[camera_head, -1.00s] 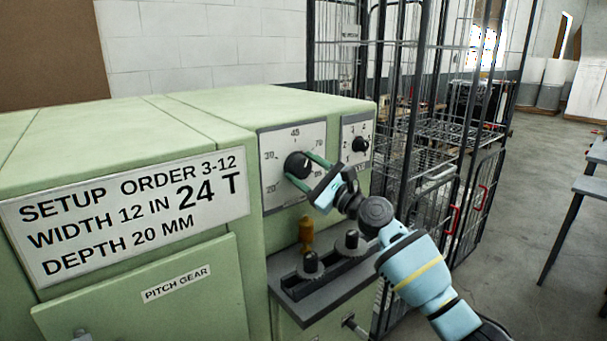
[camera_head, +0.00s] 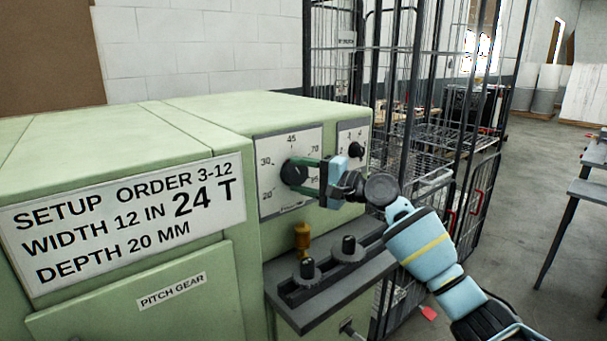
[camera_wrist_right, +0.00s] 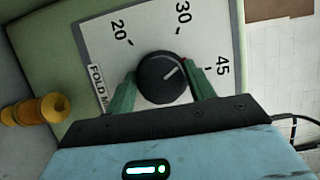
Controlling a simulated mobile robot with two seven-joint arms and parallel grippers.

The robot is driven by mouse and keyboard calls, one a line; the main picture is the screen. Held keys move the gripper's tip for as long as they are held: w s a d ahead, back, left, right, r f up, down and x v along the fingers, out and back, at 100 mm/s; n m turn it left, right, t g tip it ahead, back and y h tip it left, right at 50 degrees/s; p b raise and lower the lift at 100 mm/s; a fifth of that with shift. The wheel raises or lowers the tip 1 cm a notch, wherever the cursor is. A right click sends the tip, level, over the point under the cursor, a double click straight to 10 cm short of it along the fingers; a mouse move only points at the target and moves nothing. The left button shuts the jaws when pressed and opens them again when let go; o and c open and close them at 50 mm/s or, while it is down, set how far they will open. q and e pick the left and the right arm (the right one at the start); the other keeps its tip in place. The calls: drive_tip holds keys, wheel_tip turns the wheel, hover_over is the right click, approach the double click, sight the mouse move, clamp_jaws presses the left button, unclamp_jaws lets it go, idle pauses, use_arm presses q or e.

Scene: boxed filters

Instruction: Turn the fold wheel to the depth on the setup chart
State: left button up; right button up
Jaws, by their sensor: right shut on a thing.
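The fold wheel is a round black knob (camera_head: 294,172) on a white dial plate (camera_head: 272,152) on the green machine. In the right wrist view the wheel (camera_wrist_right: 163,78) has a white line pointing between 30 and 45. My right gripper (camera_head: 305,174) is shut on it, with green fingers on opposite sides, as the right wrist view also shows (camera_wrist_right: 160,86). The setup chart (camera_head: 125,220) on the machine's front reads order 3-12, width 12 in, 24 T, depth 20 mm. My left gripper is out of view.
A smaller knob (camera_head: 356,150) sits on a second dial right of the wheel. Below are a grey shelf (camera_head: 325,300) with two black-knobbed posts and a brass-coloured part (camera_head: 302,236). A black wire cage (camera_head: 430,130) stands close behind my right arm.

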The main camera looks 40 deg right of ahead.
drive_tip(key=n, duration=0.1)
drive_tip(key=r+n+g+h+p, duration=0.1)
drive_tip(key=n, duration=0.1)
drive_tip(key=shift+p, duration=0.3)
drive_tip(key=n+h+p, duration=0.1)
drive_tip(key=n, duration=0.2)
drive_tip(key=shift+g+p, duration=0.35)
drive_tip(key=shift+g, duration=0.05)
drive_tip(key=shift+n+h+p, duration=0.6)
drive_tip(key=shift+n+h, duration=0.1)
drive_tip(key=shift+n, duration=0.3)
drive_tip(key=n, duration=0.1)
drive_tip(key=n+h, duration=0.1)
drive_tip(key=shift+f+n+g+h+p, duration=0.25)
drive_tip(key=shift+n+g+h+p, duration=0.05)
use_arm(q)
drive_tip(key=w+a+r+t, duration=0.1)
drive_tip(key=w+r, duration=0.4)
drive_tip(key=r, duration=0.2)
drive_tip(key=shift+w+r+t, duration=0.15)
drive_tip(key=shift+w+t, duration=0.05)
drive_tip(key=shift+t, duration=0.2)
use_arm(e)
drive_tip(key=shift+n+h, duration=1)
drive_tip(key=shift+n, duration=0.4)
drive_tip(key=o, duration=1)
drive_tip(key=shift+f, duration=0.2)
drive_tip(key=shift+c, duration=0.2)
